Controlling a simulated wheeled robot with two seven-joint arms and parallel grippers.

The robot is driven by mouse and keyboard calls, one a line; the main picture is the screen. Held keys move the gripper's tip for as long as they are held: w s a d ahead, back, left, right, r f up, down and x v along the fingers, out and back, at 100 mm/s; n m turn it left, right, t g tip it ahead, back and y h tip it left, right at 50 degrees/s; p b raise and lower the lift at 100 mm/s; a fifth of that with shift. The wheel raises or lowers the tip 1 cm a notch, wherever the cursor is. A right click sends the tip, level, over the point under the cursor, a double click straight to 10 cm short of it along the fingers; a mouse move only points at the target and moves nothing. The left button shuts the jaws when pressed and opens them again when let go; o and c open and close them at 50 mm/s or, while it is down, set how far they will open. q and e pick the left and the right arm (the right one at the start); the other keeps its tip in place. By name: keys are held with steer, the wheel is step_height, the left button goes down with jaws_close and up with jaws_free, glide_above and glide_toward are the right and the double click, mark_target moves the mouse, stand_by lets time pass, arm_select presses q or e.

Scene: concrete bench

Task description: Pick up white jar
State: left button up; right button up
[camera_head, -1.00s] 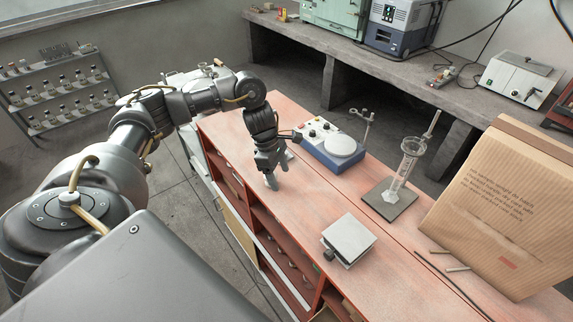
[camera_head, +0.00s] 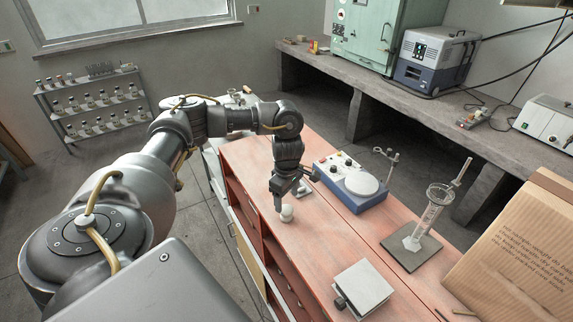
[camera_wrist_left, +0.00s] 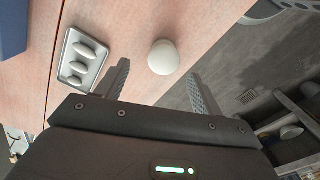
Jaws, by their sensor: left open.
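The white jar (camera_head: 287,213) stands on the reddish wooden bench top, close to its left edge, just below my left gripper (camera_head: 287,203). In the left wrist view the jar (camera_wrist_left: 164,57) shows as a round white top, beyond and between the two spread fingers of my left gripper (camera_wrist_left: 157,85). The left gripper is open and empty. I cannot tell whether a finger touches the jar. My right gripper is not in view.
A blue-and-white stirrer (camera_head: 350,184) stands right of the gripper. A small tray with white pieces (camera_wrist_left: 82,57) lies beside the jar. A glass cylinder (camera_head: 428,218), a lab jack (camera_head: 362,288) and a cardboard box (camera_head: 520,255) stand farther right. The bench front between is clear.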

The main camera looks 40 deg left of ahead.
mark_target(286, 208)
arm_select(q)
steer(key=shift+s+f, duration=0.15)
steer(key=shift+f, duration=0.15)
step_height(286, 208, down, 4)
steer(key=p, duration=0.2)
steer(key=shift+s+f+p, duration=0.15)
steer(key=shift+p, duration=0.15)
steer(key=shift+f, duration=0.35)
steer(key=shift+c, duration=0.2)
steer(key=c, duration=1.3)
steer(key=shift+r, duration=0.15)
